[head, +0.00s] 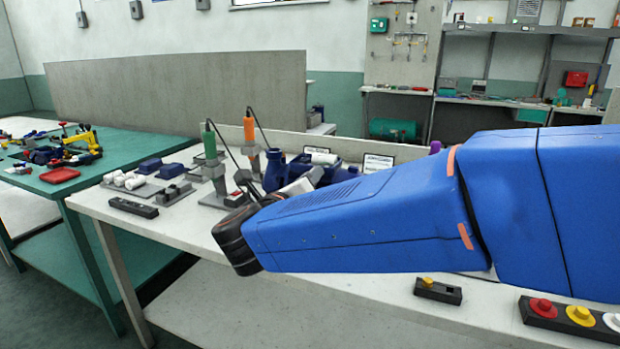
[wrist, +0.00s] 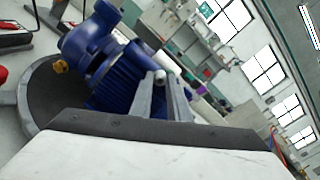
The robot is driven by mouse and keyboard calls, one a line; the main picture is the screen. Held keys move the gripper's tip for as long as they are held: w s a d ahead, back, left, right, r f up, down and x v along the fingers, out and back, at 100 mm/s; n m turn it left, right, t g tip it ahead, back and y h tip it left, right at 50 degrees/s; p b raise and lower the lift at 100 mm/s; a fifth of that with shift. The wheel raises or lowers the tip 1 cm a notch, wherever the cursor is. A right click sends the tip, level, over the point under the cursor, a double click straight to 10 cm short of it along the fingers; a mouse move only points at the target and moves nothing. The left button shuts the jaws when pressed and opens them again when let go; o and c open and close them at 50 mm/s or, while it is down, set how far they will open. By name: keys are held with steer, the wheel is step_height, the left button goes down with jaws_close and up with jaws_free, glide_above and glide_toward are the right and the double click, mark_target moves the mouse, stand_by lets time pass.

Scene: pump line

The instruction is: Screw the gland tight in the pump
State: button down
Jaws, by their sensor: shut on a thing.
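The blue pump (head: 276,172) stands on the bench behind my arm in the head view. In the wrist view the pump (wrist: 112,60) shows a ribbed body and a brass fitting (wrist: 60,66), above a round dark base. My gripper (wrist: 161,82) has its two grey fingers shut on a small grey round part (wrist: 160,75), probably the gland. In the wrist view this part overlaps the right side of the pump. I cannot tell whether it sits in the pump. In the head view my arm hides the fingertips and much of the pump.
Two upright tools, green-topped (head: 210,145) and orange-topped (head: 249,130), stand on grey blocks left of the pump. White rolls and blue blocks (head: 150,166) lie farther left. A button box (head: 438,290) sits near the bench's front. The bench front left (head: 165,232) is clear.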

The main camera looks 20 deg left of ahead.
steer(key=shift+m, duration=1.8)
steer(key=shift+m, duration=0.6)
steer(key=c, duration=1.8)
jaws_free()
steer(key=shift+m, duration=0.3)
steer(key=shift+o, duration=0.2)
steer(key=shift+n, duration=1.7)
